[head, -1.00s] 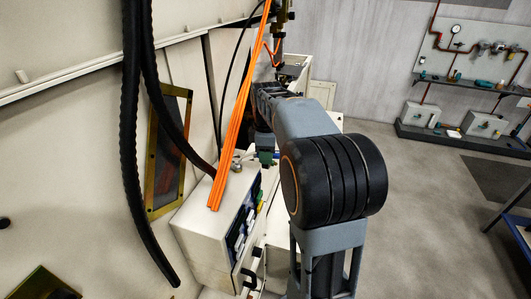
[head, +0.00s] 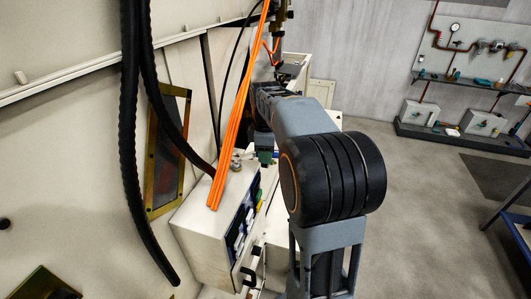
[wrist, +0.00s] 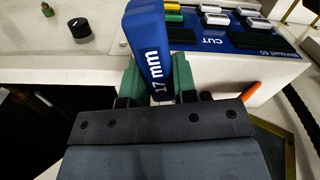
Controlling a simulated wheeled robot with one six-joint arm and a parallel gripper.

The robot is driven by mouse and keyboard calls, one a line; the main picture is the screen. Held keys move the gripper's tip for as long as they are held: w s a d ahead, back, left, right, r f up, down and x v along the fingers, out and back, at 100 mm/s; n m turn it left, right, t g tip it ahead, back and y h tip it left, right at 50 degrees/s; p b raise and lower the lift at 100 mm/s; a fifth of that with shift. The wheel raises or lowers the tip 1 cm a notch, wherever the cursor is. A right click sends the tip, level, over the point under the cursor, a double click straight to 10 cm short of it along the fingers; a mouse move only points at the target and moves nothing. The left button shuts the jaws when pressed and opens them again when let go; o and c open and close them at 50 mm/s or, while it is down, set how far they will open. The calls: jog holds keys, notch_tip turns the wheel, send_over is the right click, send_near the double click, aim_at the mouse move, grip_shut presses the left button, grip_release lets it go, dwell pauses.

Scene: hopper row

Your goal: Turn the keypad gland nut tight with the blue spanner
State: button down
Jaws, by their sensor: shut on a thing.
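My gripper (wrist: 157,80) is shut on the blue spanner (wrist: 146,35), with a green finger on each side of it. In the head view my gripper (head: 265,157) is just right of the top of the pale keypad box (head: 200,238), and the spanner cannot be made out there. A small metal gland fitting (head: 236,162) stands on the box top, left of the gripper. I cannot tell whether the spanner touches a nut.
The keypad's blue panel (wrist: 225,40) with several buttons is right of the spanner in the wrist view. A black knob (wrist: 78,30) and a small brass fitting (wrist: 47,9) are at upper left. Orange cables (head: 238,120) and a black hose (head: 130,120) hang close by.

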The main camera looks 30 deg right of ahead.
jog(key=shift+f+b, duration=0.3)
jog(key=shift+f, duration=0.1)
jog(key=shift+f, duration=0.25)
jog(key=shift+f, duration=0.2)
dwell(1.6)
jog(key=shift+f+b, duration=0.35)
jog(key=shift+f, duration=0.15)
dwell(0.4)
jog(key=shift+s+a+f+m+b, duration=0.1)
jog(key=shift+s+a+m+b, duration=0.15)
jog(key=shift+s+a+m, duration=0.5)
jog(key=shift+s+a+m+b, duration=0.2)
jog(key=shift+s+m, duration=0.1)
jog(key=shift+m, duration=0.75)
